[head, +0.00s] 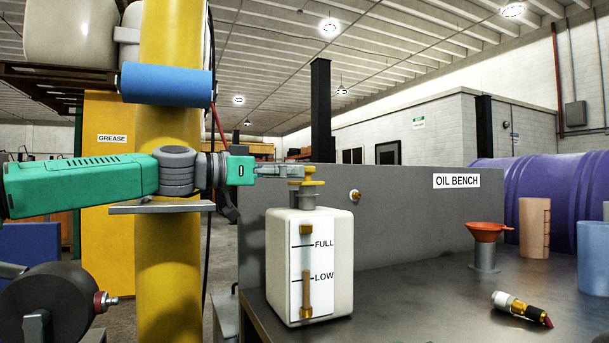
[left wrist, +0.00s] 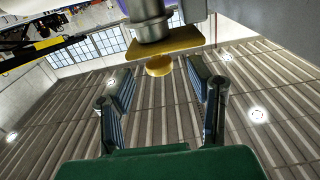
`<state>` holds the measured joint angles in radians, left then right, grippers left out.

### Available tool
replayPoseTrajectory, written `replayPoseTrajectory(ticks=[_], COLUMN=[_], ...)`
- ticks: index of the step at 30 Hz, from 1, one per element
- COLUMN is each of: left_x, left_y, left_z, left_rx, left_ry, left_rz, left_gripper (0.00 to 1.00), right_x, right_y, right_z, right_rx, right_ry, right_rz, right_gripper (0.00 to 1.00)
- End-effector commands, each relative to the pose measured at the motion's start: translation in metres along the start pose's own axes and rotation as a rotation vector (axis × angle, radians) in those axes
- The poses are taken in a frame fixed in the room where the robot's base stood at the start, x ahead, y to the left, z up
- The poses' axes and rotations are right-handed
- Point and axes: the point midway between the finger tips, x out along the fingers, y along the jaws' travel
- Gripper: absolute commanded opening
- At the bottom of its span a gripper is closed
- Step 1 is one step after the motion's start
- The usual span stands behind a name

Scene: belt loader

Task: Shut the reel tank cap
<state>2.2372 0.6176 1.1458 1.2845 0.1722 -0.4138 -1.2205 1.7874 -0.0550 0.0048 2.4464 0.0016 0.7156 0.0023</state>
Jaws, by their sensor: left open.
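The reel tank (head: 280,250) is a white squared container with a FULL/LOW sight gauge on its front, standing at the bench's left end. Its yellow cap (head: 307,184) sits on top of the grey neck (head: 306,200), with a small knob above a wider plate. My left gripper (head: 303,171) reaches in level from the left at knob height. In the left wrist view, which looks inverted, the open fingers (left wrist: 163,76) stand either side of the yellow knob (left wrist: 159,66), with gaps visible. Whether the cap is fully seated cannot be told. My right gripper is not in view.
The oil bench (head: 400,290) holds an orange funnel (head: 487,230), a tan cylinder (head: 534,228), a blue container (head: 592,255) and a small nozzle-like tool (head: 521,309). A grey back panel (head: 400,215) stands behind the tank. A yellow column (head: 168,260) stands close behind my left arm.

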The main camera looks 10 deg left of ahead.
Motion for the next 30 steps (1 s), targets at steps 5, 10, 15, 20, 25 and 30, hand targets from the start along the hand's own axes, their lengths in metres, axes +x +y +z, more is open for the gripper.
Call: replayPoseTrajectory(ticks=[5, 10, 15, 20, 25, 30], left_x=[-0.025, -0.033, -0.033, -0.033, -0.034, -0.034], left_y=[-0.001, -0.001, -0.001, -0.001, -0.001, -0.001], left_z=[0.001, 0.001, 0.001, 0.002, -0.006, -0.038], left_rx=[0.000, 0.000, 0.001, 0.000, 0.000, 0.001], left_ry=[0.000, 0.000, -0.002, -0.001, -0.001, 0.000], left_rz=[-0.001, 0.000, 0.000, 0.000, 0.000, 0.000], left_gripper=[0.47, 0.47, 0.47, 0.47, 0.47, 0.47], right_x=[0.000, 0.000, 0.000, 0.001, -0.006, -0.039], right_y=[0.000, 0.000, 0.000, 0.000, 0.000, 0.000], right_z=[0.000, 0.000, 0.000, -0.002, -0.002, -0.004], right_rx=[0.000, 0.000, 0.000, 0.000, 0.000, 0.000], right_ry=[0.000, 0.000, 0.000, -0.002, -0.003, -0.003], right_rz=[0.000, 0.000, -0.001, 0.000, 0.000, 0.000], right_gripper=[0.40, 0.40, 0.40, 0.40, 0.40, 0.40])
